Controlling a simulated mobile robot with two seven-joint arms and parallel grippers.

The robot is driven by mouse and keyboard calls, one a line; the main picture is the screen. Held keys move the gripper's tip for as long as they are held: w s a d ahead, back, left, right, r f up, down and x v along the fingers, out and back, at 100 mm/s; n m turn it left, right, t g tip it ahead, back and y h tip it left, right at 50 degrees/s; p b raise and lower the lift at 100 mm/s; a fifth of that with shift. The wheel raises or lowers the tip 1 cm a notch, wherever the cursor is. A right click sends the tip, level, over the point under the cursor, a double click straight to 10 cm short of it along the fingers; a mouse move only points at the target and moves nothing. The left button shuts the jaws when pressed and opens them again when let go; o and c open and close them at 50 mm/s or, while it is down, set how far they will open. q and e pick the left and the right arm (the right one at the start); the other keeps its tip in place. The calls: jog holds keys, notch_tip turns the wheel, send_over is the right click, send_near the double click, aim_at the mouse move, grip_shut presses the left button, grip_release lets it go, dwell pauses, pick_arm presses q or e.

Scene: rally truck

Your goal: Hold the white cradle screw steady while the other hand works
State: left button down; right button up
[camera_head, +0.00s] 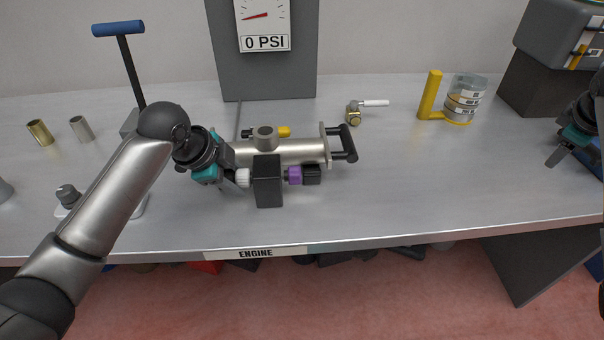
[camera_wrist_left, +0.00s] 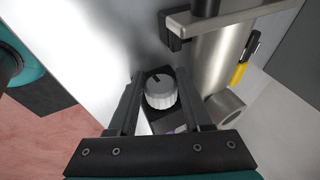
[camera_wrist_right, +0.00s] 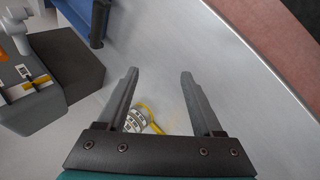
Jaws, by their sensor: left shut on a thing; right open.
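The white cradle screw (camera_head: 243,178) is a ribbed white knob on the left side of a black block (camera_head: 267,185). My left gripper (camera_head: 234,178) is shut on it from the left. In the left wrist view the white screw (camera_wrist_left: 161,92) sits between the two fingers. On the block's other side is a purple knob (camera_head: 294,175) with a black end piece (camera_head: 311,175). A steel cylinder (camera_head: 300,151) with a black handle lies across behind the block. My right gripper (camera_head: 562,153) is open and empty above the right end of the bench, far from the screw.
A yellow-handled clear cup (camera_head: 466,98) stands at the back right, with a small brass-and-white valve (camera_head: 355,113) left of it. A grey case on a dark block (camera_head: 545,80) stands far right. A blue-topped T-handle (camera_head: 118,28) rises at left. The front bench middle is clear.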

jog(key=w+a+f+n+t+y, duration=0.1)
jog(key=w+a+n+y, duration=0.15)
jog(key=a, duration=0.35)
jog(key=w+a+f+n+y, duration=0.1)
jog(key=w+a+f+n, duration=0.15)
jog(key=a, duration=0.35)
jog(key=n+g+y, duration=0.2)
jog(key=n+y, duration=0.7)
jog(key=y, duration=0.1)
send_near(292, 175)
notch_tip(292, 175, down, 3)
jog(key=w, duration=0.2)
jog(key=x, duration=0.6)
jog(key=shift+a+f+t, duration=0.1)
jog(key=shift+f+t, duration=0.15)
jog(key=shift+t, duration=0.05)
jog(key=t, duration=0.1)
jog(key=n+t, duration=0.1)
jog(key=t, duration=0.1)
jog(key=shift+s+f, duration=0.1)
jog(key=shift+s, duration=0.15)
jog(key=shift+n+t+y, duration=0.45)
jog(key=shift+n+t, duration=0.25)
jog(key=shift+t, duration=0.3)
jog(key=shift+s+f+n+t+y, duration=0.15)
jog(key=shift+n+t+y, duration=0.25)
jog(key=shift+n+t, duration=0.55)
jog(key=shift+f+n+t+y, duration=0.2)
jog(key=shift+n+t+y, duration=0.55)
jog(key=shift+t, duration=0.8)
